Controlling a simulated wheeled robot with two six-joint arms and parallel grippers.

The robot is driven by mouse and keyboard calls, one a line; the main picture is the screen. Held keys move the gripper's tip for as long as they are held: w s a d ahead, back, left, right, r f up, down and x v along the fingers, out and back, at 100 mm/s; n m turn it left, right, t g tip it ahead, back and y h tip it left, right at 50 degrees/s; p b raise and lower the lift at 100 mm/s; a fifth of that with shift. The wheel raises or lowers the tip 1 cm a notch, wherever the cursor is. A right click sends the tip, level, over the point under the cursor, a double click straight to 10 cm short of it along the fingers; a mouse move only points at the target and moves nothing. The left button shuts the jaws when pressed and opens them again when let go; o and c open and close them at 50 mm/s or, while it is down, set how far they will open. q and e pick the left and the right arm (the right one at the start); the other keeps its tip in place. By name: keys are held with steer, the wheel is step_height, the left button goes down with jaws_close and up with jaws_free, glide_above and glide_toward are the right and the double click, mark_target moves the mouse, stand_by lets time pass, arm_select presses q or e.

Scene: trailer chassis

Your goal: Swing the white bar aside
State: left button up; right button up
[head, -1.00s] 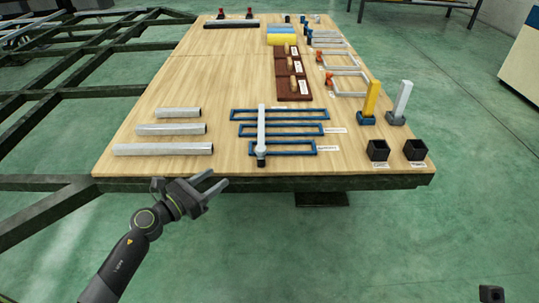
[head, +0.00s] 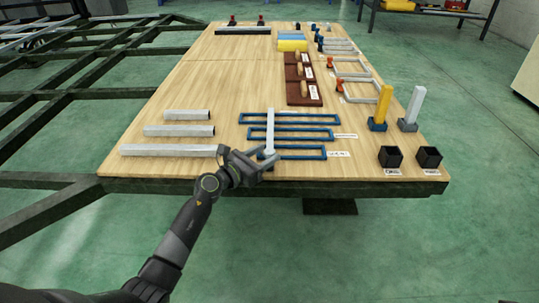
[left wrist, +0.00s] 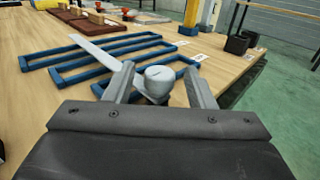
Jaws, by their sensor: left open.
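The white bar (head: 269,130) lies across the blue rectangular frames (head: 318,118), running from the table's front edge toward the back. In the left wrist view the white bar (left wrist: 97,48) runs up and left from a round grey knob (left wrist: 159,78) at its near end. My left gripper (head: 262,162) is at the bar's near end, at the front edge of the table. Its jaws are open, with one finger on each side of the knob in the left wrist view (left wrist: 160,85). I cannot tell whether they touch it. My right gripper is not in view.
The wooden table (head: 200,90) holds several grey tubes (head: 165,150) left of the frames. Black square cups (head: 390,157), a yellow post (head: 382,106) and a white post (head: 413,108) stand at the right. Brown blocks with handles (head: 302,92) lie behind the frames.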

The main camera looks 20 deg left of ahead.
arm_select(q)
steer(key=shift+x, duration=1.05)
jaws_close()
